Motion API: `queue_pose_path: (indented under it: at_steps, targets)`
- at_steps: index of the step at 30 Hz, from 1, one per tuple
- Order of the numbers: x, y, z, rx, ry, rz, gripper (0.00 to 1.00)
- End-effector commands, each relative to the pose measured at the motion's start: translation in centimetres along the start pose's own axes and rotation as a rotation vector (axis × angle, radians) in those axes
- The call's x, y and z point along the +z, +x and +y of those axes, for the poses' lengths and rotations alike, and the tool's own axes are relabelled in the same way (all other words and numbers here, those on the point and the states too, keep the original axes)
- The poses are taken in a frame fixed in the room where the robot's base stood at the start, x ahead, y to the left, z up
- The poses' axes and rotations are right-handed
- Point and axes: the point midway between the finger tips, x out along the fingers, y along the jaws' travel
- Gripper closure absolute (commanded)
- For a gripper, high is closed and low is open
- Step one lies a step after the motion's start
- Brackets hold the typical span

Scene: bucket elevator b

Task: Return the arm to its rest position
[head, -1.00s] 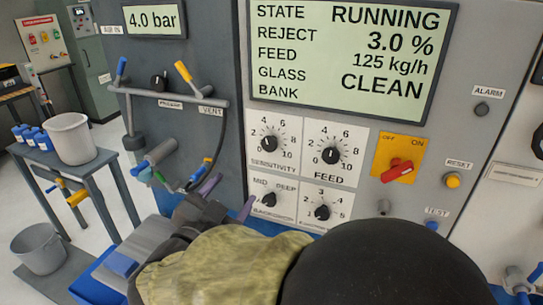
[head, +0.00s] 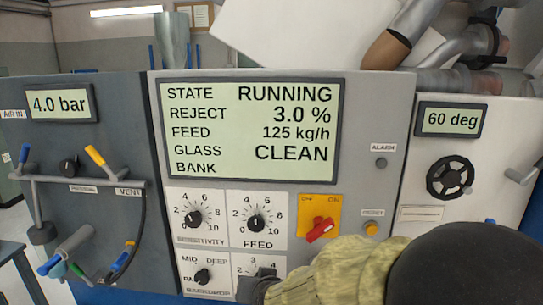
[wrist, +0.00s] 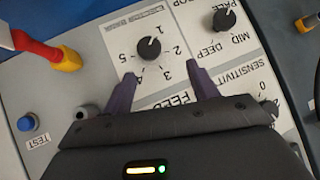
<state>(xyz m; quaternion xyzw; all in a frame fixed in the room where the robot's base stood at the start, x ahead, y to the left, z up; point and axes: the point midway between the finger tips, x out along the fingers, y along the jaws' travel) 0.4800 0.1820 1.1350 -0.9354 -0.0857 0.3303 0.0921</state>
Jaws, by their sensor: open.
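My gripper (wrist: 160,71) is open and empty in the wrist view, its two purple fingers apart. A black knob (wrist: 149,48) with a scale of 1 to 5 shows beyond the fingertips, roughly between them; I cannot tell the distance, but the fingers do not appear closed around it. In the head view my sleeved arm reaches in from the lower right, and the dark gripper end covers part of that knob's dial plate (head: 248,263). The fingers are not clearly visible there.
The control panel display (head: 248,130) reads RUNNING, 3.0 %, 125 kg/h, CLEAN. Near my arm are the red switch (head: 320,230), feed knob (head: 256,224) and backdrop knob (head: 203,276). A red and yellow handle (wrist: 45,47) and blue test button (wrist: 27,123) lie left in the wrist view.

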Motion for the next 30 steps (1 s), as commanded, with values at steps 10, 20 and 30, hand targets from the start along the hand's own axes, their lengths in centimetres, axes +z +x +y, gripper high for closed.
queue_pose_path:
  at_steps: [10,20,30]
  targets:
    - [8.3,-5.7,13.8,0.176,-0.038,-0.465,0.41]
    - [12.1,-9.8,18.2,0.256,-0.038,-0.662,0.41]
    - [12.0,-9.7,18.1,0.254,-0.039,-0.659,0.41]
